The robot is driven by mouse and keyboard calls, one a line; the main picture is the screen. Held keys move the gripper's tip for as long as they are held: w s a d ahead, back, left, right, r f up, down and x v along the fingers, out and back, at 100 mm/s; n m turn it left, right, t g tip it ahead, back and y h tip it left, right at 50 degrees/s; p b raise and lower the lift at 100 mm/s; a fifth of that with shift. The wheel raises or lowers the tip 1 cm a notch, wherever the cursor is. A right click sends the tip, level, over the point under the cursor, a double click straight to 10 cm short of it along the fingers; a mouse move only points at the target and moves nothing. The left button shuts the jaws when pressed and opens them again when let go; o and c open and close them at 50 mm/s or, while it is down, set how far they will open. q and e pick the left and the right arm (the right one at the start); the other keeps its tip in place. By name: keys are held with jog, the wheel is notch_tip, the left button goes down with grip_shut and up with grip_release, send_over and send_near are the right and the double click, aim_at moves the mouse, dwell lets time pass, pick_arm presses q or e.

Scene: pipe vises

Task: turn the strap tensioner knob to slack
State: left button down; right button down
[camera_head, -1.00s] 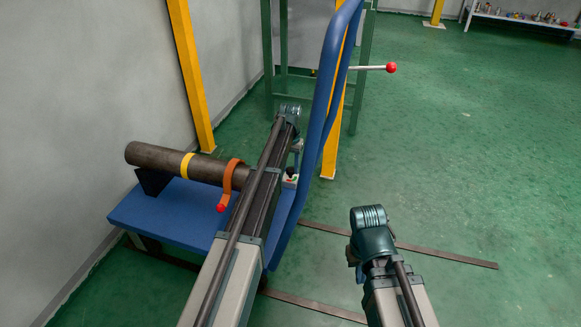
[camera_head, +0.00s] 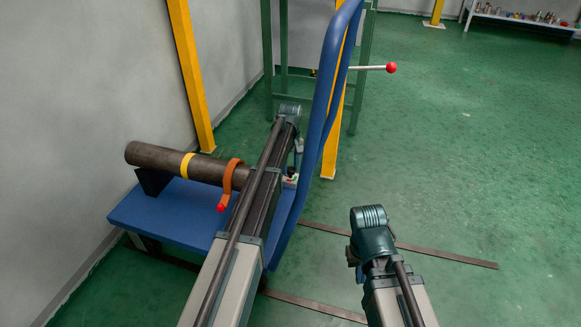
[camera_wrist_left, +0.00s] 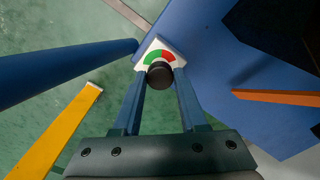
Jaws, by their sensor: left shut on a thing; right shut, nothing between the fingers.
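The black knob (camera_wrist_left: 160,74) sits on a white plate (camera_wrist_left: 146,55) with a green arc and a red arc, in the left wrist view. My left gripper (camera_wrist_left: 160,76) is shut on the knob, one finger on each side. No pointer mark on the knob can be made out. In the head view the plate (camera_head: 290,181) shows at the blue cart's right end, and my left gripper (camera_head: 293,170) is over it, partly hidden by its arm. The orange strap (camera_head: 228,175) with a red end loops over the dark pipe (camera_head: 155,156). My right gripper (camera_head: 355,262) is shut and empty.
The blue cart (camera_head: 150,215) carries the pipe, which has a yellow band. Its blue handle rail (camera_head: 326,90) rises close beside my left arm. A yellow post (camera_head: 328,160) and a red-tipped lever (camera_head: 391,67) stand behind. The green floor at right is clear.

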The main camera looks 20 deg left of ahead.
aim_at(290, 169)
pick_arm(q)
jog(key=shift+n, duration=0.3)
dwell(0.4)
jog(key=shift+c, duration=2.2)
grip_release()
jog(key=shift+r, duration=0.1)
notch_tip(290, 169, up, 14)
jog(key=p, duration=1.3)
jog(key=shift+f+p, duration=0.2)
jog(key=shift+p, duration=0.2)
